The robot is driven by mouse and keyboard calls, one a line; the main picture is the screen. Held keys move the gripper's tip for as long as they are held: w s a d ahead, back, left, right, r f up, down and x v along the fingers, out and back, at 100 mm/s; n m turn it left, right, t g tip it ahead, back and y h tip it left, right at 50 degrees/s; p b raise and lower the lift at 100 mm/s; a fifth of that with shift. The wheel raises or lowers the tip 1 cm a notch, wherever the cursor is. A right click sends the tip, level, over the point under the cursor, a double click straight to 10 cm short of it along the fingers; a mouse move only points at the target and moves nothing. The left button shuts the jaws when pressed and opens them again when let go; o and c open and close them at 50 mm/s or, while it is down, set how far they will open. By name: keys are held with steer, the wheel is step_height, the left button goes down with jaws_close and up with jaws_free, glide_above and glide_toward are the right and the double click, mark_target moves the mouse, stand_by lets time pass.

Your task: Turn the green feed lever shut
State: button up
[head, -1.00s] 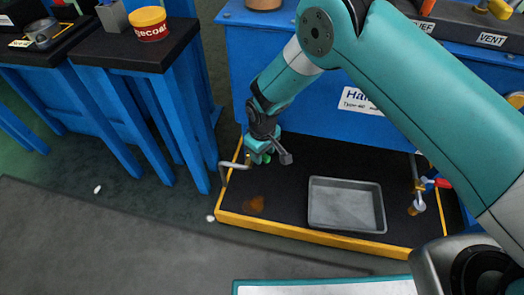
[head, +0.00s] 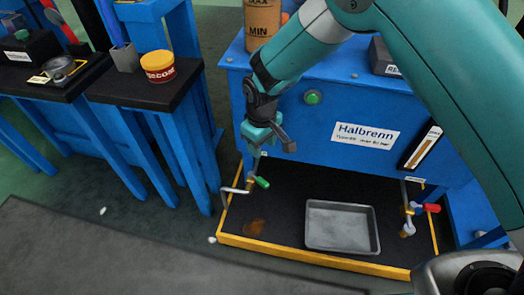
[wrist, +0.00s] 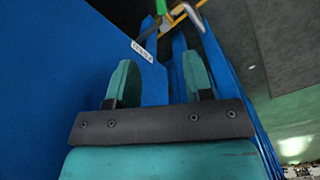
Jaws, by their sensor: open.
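The green feed lever (head: 262,182) sits on a pipe fitting at the left end of the black drip tray (head: 285,240). Its handle points to the right and slightly down in the head view. In the wrist view only a bit of green (wrist: 161,6) shows at the top edge, beyond the fingers. My gripper (head: 257,160) points down, just above the lever and apart from it. In the wrist view my gripper (wrist: 161,78) has its two teal fingers wide apart with nothing between them.
The blue Halbrenn cabinet (head: 350,100) stands close behind my gripper. A bent pipe (head: 235,190) sticks out left of the lever. A grey pan (head: 342,228) lies in the tray, and a red lever (head: 426,208) is at its right. A blue bench (head: 180,130) stands left.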

mark_target(258, 180)
steer(key=shift+r, duration=0.4)
steer(key=shift+c, duration=0.6)
steer(key=s+f, duration=0.1)
steer(key=s+a+f+b, duration=0.1)
steer(key=shift+f+t, duration=0.3)
steer(key=c, duration=0.7)
steer(key=s+f+t+b, duration=0.1)
steer(key=f, duration=0.1)
steer(key=s+a+f+t+b, duration=0.1)
steer(key=s, duration=0.1)
steer(key=s+a+f+m+h+b, duration=0.1)
steer(key=s+f+b, duration=0.1)
steer(key=shift+s+a+f+t, duration=0.15)
steer(key=shift+f+t, duration=0.2)
steer(key=shift+t, duration=0.05)
jaws_close()
steer(key=s+a+f+t+b, duration=0.2)
steer(key=s+t+b, duration=0.1)
steer(key=s+t, duration=0.1)
steer(key=w+d+f+b, duration=0.3)
steer(key=w+f+b, duration=0.3)
steer(key=w+f, duration=0.1)
steer(key=shift+w+d+f+b, duration=0.2)
steer(key=shift+w+d+b, duration=0.15)
steer(key=shift+w, duration=0.35)
